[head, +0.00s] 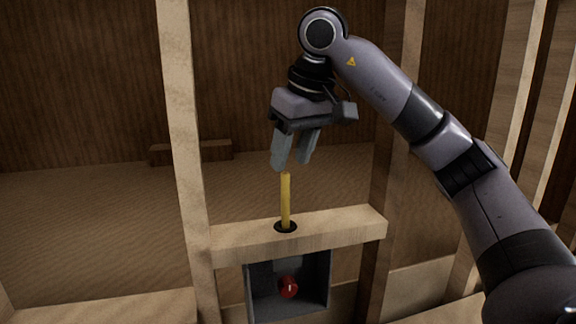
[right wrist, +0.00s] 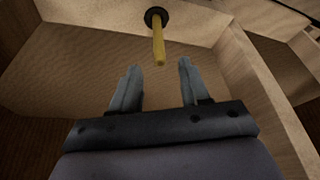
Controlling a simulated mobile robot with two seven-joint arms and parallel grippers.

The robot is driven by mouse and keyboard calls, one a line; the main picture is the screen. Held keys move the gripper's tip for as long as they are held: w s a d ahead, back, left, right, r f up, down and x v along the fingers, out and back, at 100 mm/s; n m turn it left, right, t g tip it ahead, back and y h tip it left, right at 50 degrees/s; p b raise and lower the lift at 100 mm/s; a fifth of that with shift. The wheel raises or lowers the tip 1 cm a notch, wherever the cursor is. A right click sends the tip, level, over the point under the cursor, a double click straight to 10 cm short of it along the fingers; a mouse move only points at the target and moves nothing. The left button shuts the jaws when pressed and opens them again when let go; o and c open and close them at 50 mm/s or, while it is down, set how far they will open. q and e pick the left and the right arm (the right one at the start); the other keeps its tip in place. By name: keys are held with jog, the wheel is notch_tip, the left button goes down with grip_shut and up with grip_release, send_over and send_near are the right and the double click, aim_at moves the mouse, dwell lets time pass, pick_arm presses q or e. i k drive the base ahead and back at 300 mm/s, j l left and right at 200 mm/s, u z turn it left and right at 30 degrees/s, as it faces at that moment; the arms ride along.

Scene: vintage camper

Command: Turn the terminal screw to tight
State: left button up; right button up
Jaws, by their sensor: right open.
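My right gripper (head: 293,160) points down above the wooden crosspiece, with its two fingers apart and nothing between them. A yellow rod (head: 285,200) stands upright in a round black collar (head: 286,227) on top of the crosspiece, just below the fingertips. In the right wrist view the yellow rod (right wrist: 158,42) lies beyond the open fingers (right wrist: 157,72), apart from them. Below the crosspiece, a red round part (head: 289,288) sits inside a dark open box; I cannot tell whether it is the terminal screw. My left gripper is not in view.
A low wood block (head: 200,151) lies behind.

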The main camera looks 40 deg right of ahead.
aim_at(287, 286)
jog(key=k, duration=1)
